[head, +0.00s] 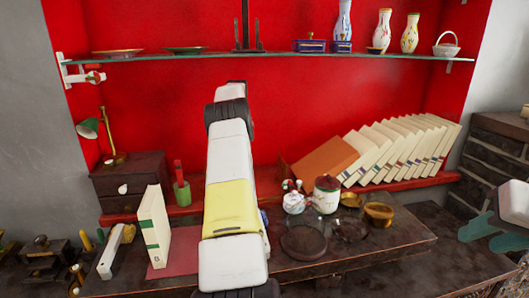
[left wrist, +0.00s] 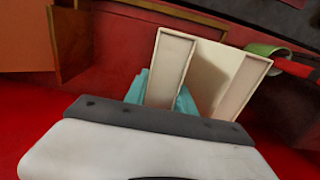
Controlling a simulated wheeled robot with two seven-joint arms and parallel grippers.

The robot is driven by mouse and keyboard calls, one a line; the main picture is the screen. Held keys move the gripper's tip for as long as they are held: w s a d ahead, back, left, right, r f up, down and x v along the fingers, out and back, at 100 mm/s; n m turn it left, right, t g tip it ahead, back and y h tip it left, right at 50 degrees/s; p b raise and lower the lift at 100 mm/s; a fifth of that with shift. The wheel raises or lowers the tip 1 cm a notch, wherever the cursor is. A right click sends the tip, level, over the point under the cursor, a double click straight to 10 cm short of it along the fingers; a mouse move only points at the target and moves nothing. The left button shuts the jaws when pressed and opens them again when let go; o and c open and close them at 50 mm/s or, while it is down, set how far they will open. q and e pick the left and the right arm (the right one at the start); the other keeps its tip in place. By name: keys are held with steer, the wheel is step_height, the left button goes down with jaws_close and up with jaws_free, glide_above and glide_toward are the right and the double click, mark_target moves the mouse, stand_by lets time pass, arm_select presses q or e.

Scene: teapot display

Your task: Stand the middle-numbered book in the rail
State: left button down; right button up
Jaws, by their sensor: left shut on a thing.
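My left arm reaches over the table in the head view and hides its own gripper there. In the left wrist view my left gripper (left wrist: 163,92) has teal fingers shut on a cream book (left wrist: 172,68). A second cream panel (left wrist: 243,86) shows beside it; I cannot tell whether it is part of the same book. Another cream book with a green band (head: 153,228) stands upright at the table's left. Several cream books (head: 405,150) lean in a row on the red shelf, beside a brown board (head: 325,160). Their numbers are unreadable. My right gripper (head: 491,234) is open and empty at the right edge.
A white object (head: 113,252) lies left of the standing book, and a red mat (head: 184,258) lies right of it. A jar (head: 326,196), a small teapot (head: 294,203) and brass bowls (head: 379,214) crowd the middle. A glass shelf (head: 270,56) with vases runs above.

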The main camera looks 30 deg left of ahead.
arm_select(q)
steer(key=shift+f, duration=0.2)
steer(key=c, duration=1)
jaws_free()
steer(key=shift+o, duration=0.2)
steer(key=shift+f, duration=0.1)
